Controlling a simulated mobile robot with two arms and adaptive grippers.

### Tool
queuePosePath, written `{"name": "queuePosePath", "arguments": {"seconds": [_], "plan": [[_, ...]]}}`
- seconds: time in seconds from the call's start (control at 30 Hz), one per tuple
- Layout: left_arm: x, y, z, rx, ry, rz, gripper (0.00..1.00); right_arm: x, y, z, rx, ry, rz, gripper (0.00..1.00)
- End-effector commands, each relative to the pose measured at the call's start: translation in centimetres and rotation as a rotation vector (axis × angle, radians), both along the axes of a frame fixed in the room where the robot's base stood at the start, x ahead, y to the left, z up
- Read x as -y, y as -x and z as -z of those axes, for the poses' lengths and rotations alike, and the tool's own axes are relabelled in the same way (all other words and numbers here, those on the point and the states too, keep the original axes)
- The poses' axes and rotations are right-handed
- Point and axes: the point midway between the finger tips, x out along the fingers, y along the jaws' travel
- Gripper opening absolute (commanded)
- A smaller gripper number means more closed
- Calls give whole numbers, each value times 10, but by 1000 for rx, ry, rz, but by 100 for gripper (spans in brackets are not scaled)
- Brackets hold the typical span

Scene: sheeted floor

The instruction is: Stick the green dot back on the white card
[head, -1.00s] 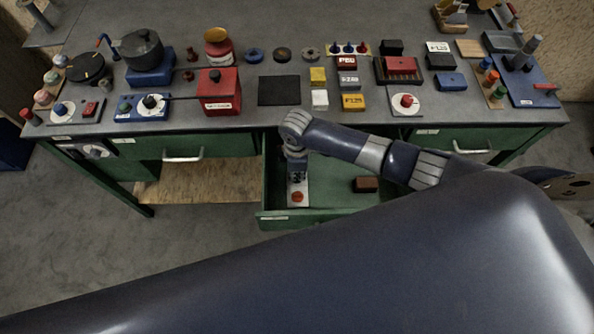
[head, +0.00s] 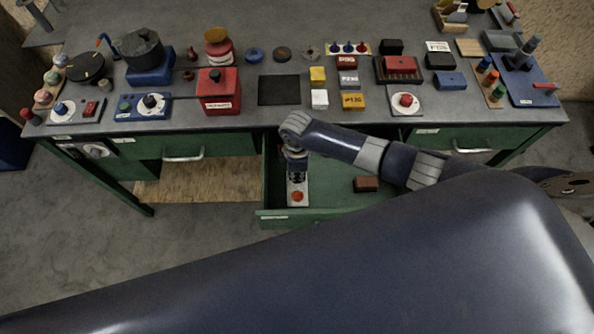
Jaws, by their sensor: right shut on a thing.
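The white card (head: 297,199) lies in the open green drawer, at its left side, with a red-orange dot (head: 297,196) on its near part. My right gripper (head: 297,181) points down from above, over the far part of the card, and hides that part. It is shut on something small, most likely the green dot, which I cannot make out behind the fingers. I cannot tell whether the fingertips touch the card. My left gripper is not in view.
A dark red-brown block (head: 366,184) lies in the drawer to the right. The drawer's front wall (head: 285,218) and the bench top's edge are close to my right arm. Pots, blocks and switch boxes crowd the bench top (head: 300,30). A large link of mine fills the foreground.

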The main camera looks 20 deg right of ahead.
Motion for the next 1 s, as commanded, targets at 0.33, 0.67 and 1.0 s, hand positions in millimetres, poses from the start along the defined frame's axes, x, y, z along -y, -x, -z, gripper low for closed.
{"name": "queuePosePath", "arguments": {"seconds": [0.33, 0.67, 1.0], "plan": [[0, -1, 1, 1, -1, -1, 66, 0, 0, 1, 0, -1, 0, 0], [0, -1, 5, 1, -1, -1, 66, -1, 0, 9, 0, -1, -1, 0], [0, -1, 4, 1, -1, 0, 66, 0, 0, 8, 1, -1, 0, 29]]}}
